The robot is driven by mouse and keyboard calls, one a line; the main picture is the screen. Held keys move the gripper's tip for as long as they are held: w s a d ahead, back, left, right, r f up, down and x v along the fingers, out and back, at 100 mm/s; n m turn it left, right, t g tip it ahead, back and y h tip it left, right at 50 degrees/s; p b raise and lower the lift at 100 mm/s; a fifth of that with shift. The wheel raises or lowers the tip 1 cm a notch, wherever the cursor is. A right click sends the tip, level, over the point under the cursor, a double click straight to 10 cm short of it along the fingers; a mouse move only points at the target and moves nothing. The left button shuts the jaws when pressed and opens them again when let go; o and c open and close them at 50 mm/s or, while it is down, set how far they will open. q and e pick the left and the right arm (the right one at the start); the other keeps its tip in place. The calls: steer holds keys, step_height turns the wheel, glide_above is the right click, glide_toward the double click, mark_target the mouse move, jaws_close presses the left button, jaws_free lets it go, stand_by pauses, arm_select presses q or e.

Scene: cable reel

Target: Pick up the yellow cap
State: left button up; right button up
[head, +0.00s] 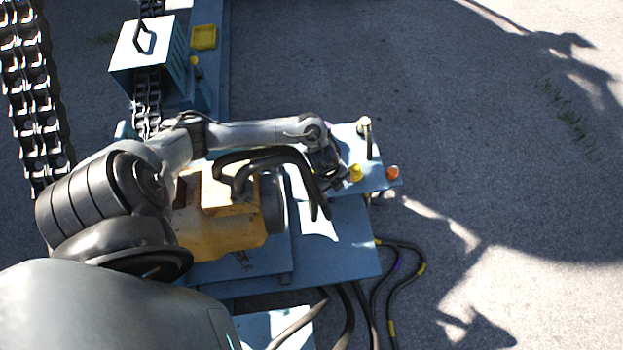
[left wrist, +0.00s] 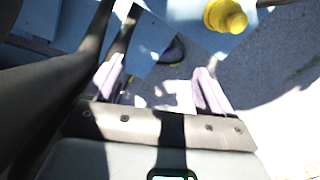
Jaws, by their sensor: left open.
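The yellow cap (head: 355,173) sits on the blue panel at the right end of the machine. In the left wrist view the yellow cap (left wrist: 226,16) is at the top, right of centre, beyond the right finger. My left gripper (left wrist: 160,82) is open, with two pale fingers apart and nothing between them. In the head view my left gripper (head: 334,183) is just left of the cap, partly hidden by black hoses and hard to make out. My right gripper is in neither view.
An orange knob (head: 392,172) and an upright pale-topped post (head: 364,128) stand close to the cap. Black hoses (head: 265,160) arch over the yellow motor (head: 225,225) beside my wrist. Cables (head: 390,280) hang below the panel. Open pavement lies to the right.

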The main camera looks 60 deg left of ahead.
mark_target(312, 172)
arm_select(q)
steer(key=a, duration=0.3)
steer(key=s+a+g+b, duration=0.1)
steer(key=a, duration=0.3)
steer(key=s+a+g, duration=0.1)
steer(key=a, duration=0.3)
steer(key=shift+s+r+y, duration=0.15)
steer(key=shift+r+y, duration=0.2)
steer(key=shift+y, duration=0.05)
steer(key=shift+s+f+b, duration=0.1)
steer(key=shift+f+b, duration=0.2)
steer(key=shift+f, duration=0.1)
step_height(312, 172, down, 4)
steer(key=shift+f+b, duration=0.15)
steer(key=shift+b, duration=0.8)
step_height(312, 172, down, 5)
steer(key=b, duration=0.3)
steer(key=shift+r, duration=0.2)
steer(key=shift+f, duration=0.3)
steer(key=shift+r, duration=0.1)
steer(key=shift+c, duration=1.1)
steer(key=c, duration=1)
